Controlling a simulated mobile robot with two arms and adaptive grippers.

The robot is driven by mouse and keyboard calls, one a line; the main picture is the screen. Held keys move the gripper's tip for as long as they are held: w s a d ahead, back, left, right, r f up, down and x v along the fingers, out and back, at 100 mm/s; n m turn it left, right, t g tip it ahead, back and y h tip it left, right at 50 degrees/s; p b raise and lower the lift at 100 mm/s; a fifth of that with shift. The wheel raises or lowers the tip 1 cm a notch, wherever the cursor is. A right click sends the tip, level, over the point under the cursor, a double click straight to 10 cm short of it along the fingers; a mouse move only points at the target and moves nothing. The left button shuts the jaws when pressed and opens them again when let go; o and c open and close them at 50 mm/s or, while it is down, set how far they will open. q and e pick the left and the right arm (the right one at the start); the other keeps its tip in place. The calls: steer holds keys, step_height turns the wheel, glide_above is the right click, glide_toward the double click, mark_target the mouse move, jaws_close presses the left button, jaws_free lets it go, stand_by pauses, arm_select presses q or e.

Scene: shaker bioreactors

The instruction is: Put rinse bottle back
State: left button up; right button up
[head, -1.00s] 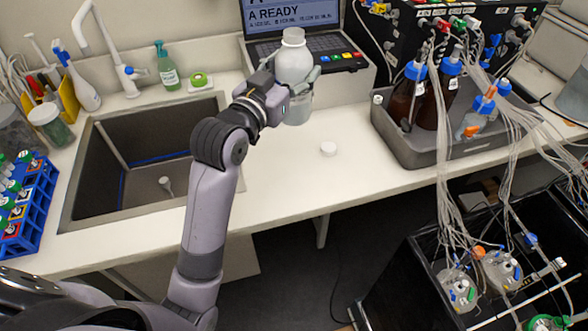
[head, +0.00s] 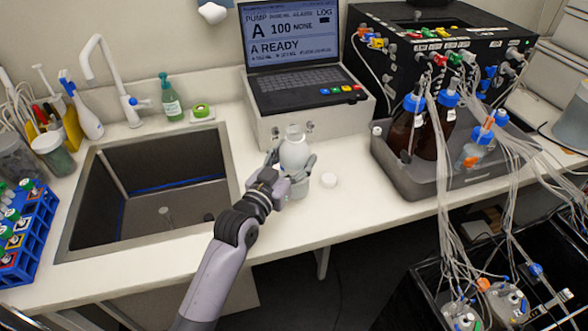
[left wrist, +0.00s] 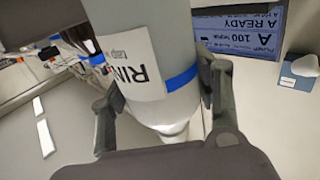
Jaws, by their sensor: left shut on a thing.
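The rinse bottle (head: 295,154) is a pale, translucent bottle, upright in front of the pump box. My left gripper (head: 292,168) is shut on its body, with a finger on each side. In the left wrist view the bottle (left wrist: 140,28) fills the middle, with a white label starting "RIN" and a blue band. The gripper fingers (left wrist: 163,105) flank it there. The bottle's base is low over the bench; I cannot tell whether it touches. My right gripper is not in view.
The sink (head: 222,222) opens left of the bottle. The pump box with laptop (head: 282,126) stands behind. A grey tray (head: 403,179) with brown bottles and tubing is at right. A green soap bottle (head: 171,102) stands behind the sink. The bench front right of the sink is mostly clear.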

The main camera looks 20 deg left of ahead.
mark_target(294, 169)
arm_select(q)
step_height(294, 169, down, 4)
steer(key=shift+r, duration=0.2)
steer(key=shift+f, duration=0.1)
steer(key=shift+f, duration=0.15)
steer(key=o, duration=1.2)
steer(key=shift+o, duration=0.2)
steer(key=shift+r, duration=0.2)
steer(key=s+a+b, duration=0.2)
steer(key=s, duration=1)
steer(key=shift+a, duration=0.15)
